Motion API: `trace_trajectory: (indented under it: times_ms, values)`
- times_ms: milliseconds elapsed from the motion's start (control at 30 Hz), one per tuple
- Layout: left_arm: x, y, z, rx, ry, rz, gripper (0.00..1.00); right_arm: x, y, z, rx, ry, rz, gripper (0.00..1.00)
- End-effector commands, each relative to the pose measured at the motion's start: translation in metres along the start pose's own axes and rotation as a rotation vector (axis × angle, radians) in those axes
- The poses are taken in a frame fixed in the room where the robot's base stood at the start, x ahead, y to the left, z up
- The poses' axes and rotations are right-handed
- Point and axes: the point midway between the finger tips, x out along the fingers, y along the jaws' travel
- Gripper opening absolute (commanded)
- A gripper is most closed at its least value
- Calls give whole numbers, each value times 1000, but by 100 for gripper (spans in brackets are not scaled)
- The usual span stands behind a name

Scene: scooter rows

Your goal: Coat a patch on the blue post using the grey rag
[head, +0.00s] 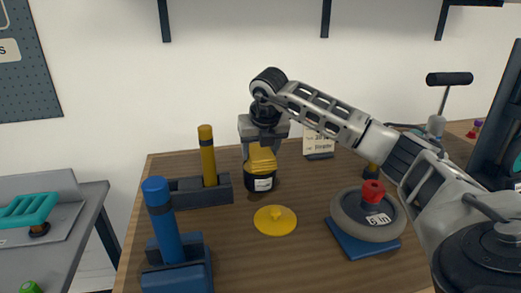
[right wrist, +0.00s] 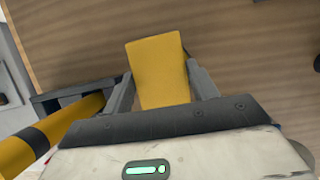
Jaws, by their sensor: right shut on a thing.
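The blue post (head: 165,222) stands upright in a blue base at the front left of the wooden table, with a dark band near its top. My right gripper (head: 262,150) is shut on a yellow pad-like piece (head: 261,160), which also shows between the fingers in the right wrist view (right wrist: 158,72). The piece is over the mouth of a black jar (head: 261,182) with a white label; I cannot tell whether it touches the inside. I see no grey rag. My left gripper is not in view.
A yellow post (head: 207,158) in a dark base stands behind the blue post. A yellow lid (head: 275,222) lies in front of the jar. A grey wheel (head: 350,218) rests on a blue stand at right. A grey side table (head: 75,240) is at left.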

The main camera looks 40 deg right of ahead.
Motion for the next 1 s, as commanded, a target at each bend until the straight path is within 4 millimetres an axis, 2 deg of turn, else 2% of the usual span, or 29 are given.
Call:
trace_trajectory:
  times_ms: [33,600,1000]
  values:
    - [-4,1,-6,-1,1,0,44,-8,0,4,0,-1,1,40]
    - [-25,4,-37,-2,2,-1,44,-50,0,21,0,-2,2,40]
    - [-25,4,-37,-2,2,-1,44,-51,0,21,0,-2,2,40]
